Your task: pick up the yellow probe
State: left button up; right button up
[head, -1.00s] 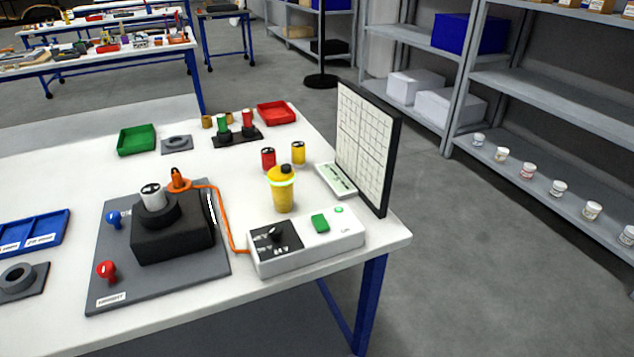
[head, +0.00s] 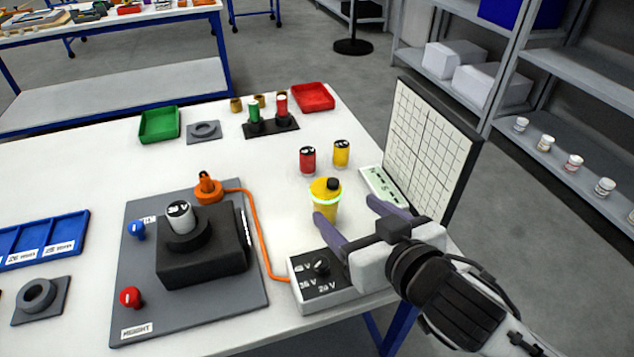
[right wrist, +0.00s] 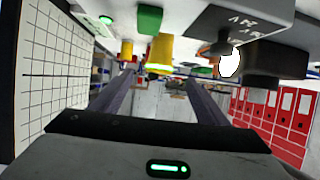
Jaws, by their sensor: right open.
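The yellow probe (head: 325,204) stands upright on the white table, with a black cap and a pale glowing ring near its top. It also shows in the right wrist view (right wrist: 160,52), ahead of and between the finger lines. My right gripper (head: 350,214) is open and empty, coming in from the right. Its two purple fingers point toward the probe, one tip close to its lower side in the picture; I cannot tell whether they touch. In the right wrist view the fingers (right wrist: 160,82) are spread apart. My left gripper is not in view.
The white control box (head: 312,284) with a dial lies partly under my right gripper. A gridded board (head: 430,145) stands right of the probe. Red (head: 307,161) and yellow (head: 341,153) cylinders stand behind it. An orange cable (head: 258,235) runs to the left.

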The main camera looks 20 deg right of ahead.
aim_at(332, 195)
jog(key=b+x, duration=0.2)
jog(key=b, duration=0.4)
jog(key=shift+w+a+f, duration=0.1)
jog(key=shift+w+f, duration=0.15)
jog(key=shift+f, duration=0.05)
jog(key=shift+w+p, duration=0.5)
jog(key=shift+w, duration=0.2)
jog(key=shift+w+a+f, duration=0.1)
jog(key=shift+w+f, duration=0.1)
jog(key=shift+w, duration=0.25)
jog(key=x, duration=0.5)
jog(key=shift+w+r, duration=0.1)
jog(key=shift+w, duration=0.05)
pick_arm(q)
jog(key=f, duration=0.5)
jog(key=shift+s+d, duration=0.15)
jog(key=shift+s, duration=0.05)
pick_arm(e)
jog(key=shift+c, duration=0.3)
jog(key=c, duration=1.1)
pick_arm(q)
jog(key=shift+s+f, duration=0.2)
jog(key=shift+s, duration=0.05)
pick_arm(e)
jog(key=shift+r, duration=0.1)
jog(key=shift+c, duration=0.7)
